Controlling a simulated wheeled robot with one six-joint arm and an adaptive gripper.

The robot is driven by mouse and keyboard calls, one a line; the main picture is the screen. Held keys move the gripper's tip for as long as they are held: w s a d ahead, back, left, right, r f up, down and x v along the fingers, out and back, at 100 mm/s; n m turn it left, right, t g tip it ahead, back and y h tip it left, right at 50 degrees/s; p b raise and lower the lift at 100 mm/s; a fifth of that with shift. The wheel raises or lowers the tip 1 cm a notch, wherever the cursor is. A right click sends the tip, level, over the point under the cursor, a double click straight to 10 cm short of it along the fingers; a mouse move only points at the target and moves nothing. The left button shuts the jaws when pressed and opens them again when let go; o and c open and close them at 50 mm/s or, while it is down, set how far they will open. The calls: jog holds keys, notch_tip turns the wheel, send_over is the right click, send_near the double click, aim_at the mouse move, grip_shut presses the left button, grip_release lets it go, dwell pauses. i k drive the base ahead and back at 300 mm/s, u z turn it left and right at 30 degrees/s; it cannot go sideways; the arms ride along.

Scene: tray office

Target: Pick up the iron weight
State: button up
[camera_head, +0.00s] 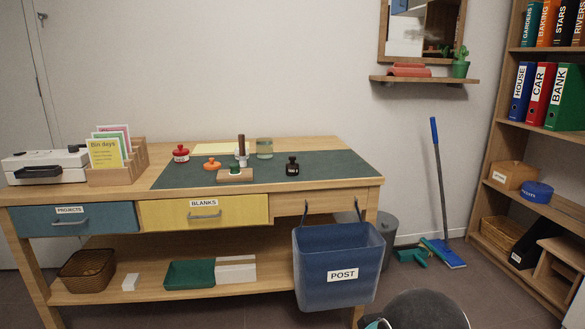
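A small black weight with a knobbed top (292,166), which looks like the iron weight, stands upright on the dark green mat (330,172) on the wooden desk, right of the middle. Nothing touches it. To its left on the mat are a small wooden block with a green knob (235,174), an orange knobbed piece (212,164) and a red labelled pot (181,154). My gripper's fingers do not show. A dark rounded shape at the bottom edge may be part of my arm; I cannot be sure.
A glass jar (265,148) and a white cup with a brown stick (241,152) stand behind. A card rack (118,175) and white machine (45,165) fill the desk's left. A blue POST bin (338,265) hangs at its front right. The mat around the weight is clear.

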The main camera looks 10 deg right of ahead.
aim_at(291, 167)
jog(key=u, duration=0.45)
jog(key=k, duration=0.55)
jog(key=u, duration=1.15)
jog(key=i, duration=1.1)
jog(key=z, duration=0.7)
jog(key=i, duration=0.4)
jog(key=z, duration=0.45)
